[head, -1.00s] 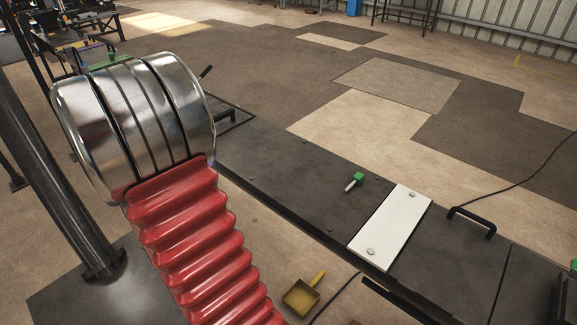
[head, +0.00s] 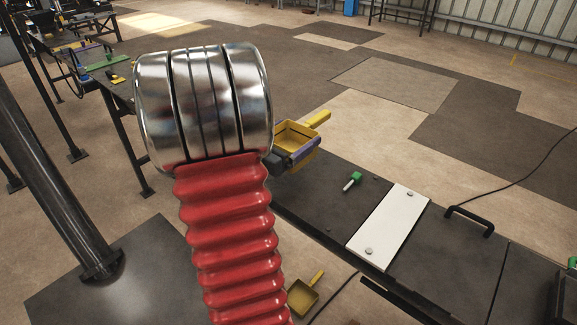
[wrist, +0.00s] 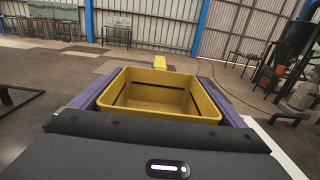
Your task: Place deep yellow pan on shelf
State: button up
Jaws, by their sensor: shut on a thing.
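The deep yellow pan (head: 294,135) is in my gripper (head: 300,154), past the right side of my arm's metal end in the head view. The pan looks level, open side up, with its yellow handle pointing away to the right. In the wrist view the pan (wrist: 160,97) is empty and sits between the two purple fingers, which are shut on it. It is held above the dark bench top (head: 330,212) near its far left end. I cannot make out a shelf for certain in either view.
A smaller yellow pan (head: 303,297) lies low beside the bench. A green-handled tool (head: 352,181) and a white plate (head: 388,228) are on the bench. A table with tools (head: 105,68) stands at the left back. A dark post (head: 50,175) rises at left.

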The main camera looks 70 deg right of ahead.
jog(key=shift+s+f, duration=0.1)
jog(key=shift+f, duration=0.1)
jog(key=shift+f, duration=2.85)
jog(key=shift+f, duration=2.1)
jog(key=o, duration=0.9)
jog(key=shift+f, duration=0.1)
jog(key=shift+o, duration=0.2)
jog(key=v, duration=1.2)
